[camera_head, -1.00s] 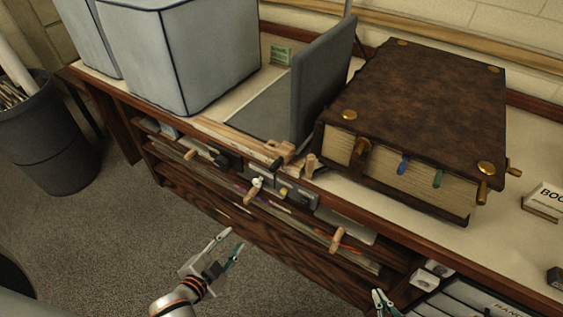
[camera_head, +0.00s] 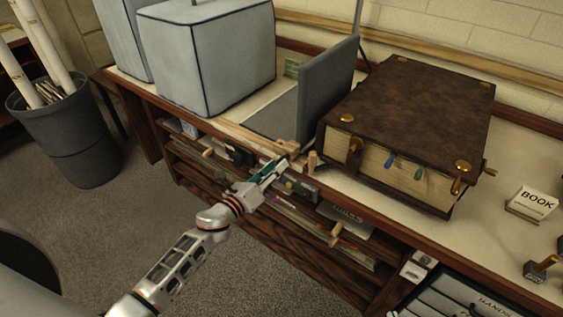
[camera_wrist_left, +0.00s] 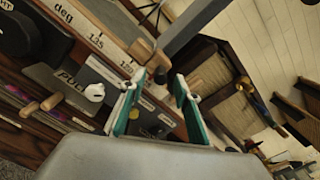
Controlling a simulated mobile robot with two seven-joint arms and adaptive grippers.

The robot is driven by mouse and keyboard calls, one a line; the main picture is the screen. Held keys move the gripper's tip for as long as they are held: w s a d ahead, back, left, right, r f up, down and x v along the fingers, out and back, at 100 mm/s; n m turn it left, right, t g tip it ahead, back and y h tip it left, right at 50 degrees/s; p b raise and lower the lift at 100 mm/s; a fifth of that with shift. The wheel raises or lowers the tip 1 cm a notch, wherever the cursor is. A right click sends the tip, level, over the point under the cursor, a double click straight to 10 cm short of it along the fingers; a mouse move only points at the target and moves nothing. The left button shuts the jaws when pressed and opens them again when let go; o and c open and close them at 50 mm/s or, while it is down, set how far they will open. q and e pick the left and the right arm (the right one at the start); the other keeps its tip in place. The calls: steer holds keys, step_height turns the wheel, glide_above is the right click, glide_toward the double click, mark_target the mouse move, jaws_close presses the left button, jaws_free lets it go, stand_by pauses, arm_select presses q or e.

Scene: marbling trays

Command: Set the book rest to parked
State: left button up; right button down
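The book rest is a grey hinged board. Its upright panel (camera_head: 326,88) stands tilted up beside the big brown book, and its flat grey base (camera_head: 272,118) lies on the bench. A wooden block (camera_head: 287,148) sits at the bench's front edge below the panel; the block shows with a dark end in the left wrist view (camera_wrist_left: 146,50). A wooden rail with degree marks (camera_wrist_left: 92,35) runs up to it. My left gripper (camera_head: 274,169) is in front of this edge. In the left wrist view its green-padded fingers (camera_wrist_left: 157,100) are apart with nothing held. My right gripper is out of view.
The large brown book (camera_head: 410,110) lies right of the panel. A grey covered box (camera_head: 205,55) stands to the left. Wooden pegs, a white knob (camera_wrist_left: 95,92) and drawers line the bench front. A dark bin (camera_head: 70,130) stands on the floor at left.

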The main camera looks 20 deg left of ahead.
arm_select(q)
steer(key=shift+x, duration=1.65)
